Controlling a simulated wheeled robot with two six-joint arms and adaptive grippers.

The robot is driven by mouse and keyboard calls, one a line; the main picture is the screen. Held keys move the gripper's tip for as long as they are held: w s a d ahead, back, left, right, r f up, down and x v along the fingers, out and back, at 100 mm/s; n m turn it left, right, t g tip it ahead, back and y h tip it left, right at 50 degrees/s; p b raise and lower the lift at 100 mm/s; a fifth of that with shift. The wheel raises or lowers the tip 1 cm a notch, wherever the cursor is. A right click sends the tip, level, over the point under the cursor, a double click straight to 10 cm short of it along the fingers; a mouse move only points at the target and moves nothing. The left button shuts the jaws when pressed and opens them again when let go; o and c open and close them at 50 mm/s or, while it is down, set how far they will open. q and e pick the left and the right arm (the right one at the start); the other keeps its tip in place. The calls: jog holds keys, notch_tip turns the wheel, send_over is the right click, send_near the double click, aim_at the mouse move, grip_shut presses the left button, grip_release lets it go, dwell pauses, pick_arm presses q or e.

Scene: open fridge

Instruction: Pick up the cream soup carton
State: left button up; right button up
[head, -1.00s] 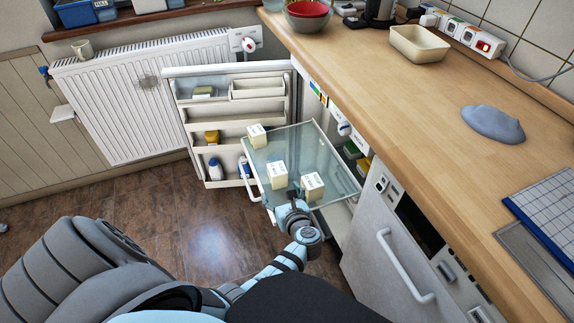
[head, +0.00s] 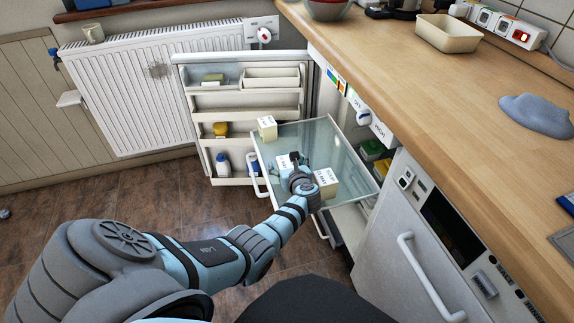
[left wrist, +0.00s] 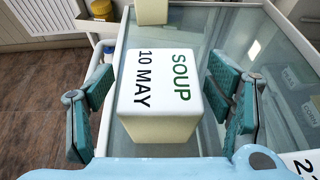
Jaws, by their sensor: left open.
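The cream soup carton (left wrist: 160,92) is a pale block marked "SOUP 10 MAY" on top; it stands on the glass shelf (left wrist: 235,25). My left gripper (left wrist: 161,85) is open, with one finger on each side of this carton. A gap shows on the left; on the right the finger is very close and contact is unclear. In the head view my left gripper (head: 293,170) is over the pulled-out shelf and partly hides the carton (head: 284,161). My right gripper is not in view.
A similar carton (head: 267,128) stands farther back on the shelf, and another (head: 326,183) stands close to the gripper's right. The open fridge door (head: 242,120) is on the left, the wooden counter (head: 450,100) on the right. Packages lie below the glass.

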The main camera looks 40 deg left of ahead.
aim_at(287, 161)
pick_arm(q)
jog(key=shift+r, duration=0.15)
jog(key=shift+c, duration=0.8)
jog(key=c, duration=1.3)
notch_tip(287, 161, up, 10)
jog(key=p, duration=0.6)
jog(key=shift+p, duration=0.4)
jog(key=shift+r, duration=0.1)
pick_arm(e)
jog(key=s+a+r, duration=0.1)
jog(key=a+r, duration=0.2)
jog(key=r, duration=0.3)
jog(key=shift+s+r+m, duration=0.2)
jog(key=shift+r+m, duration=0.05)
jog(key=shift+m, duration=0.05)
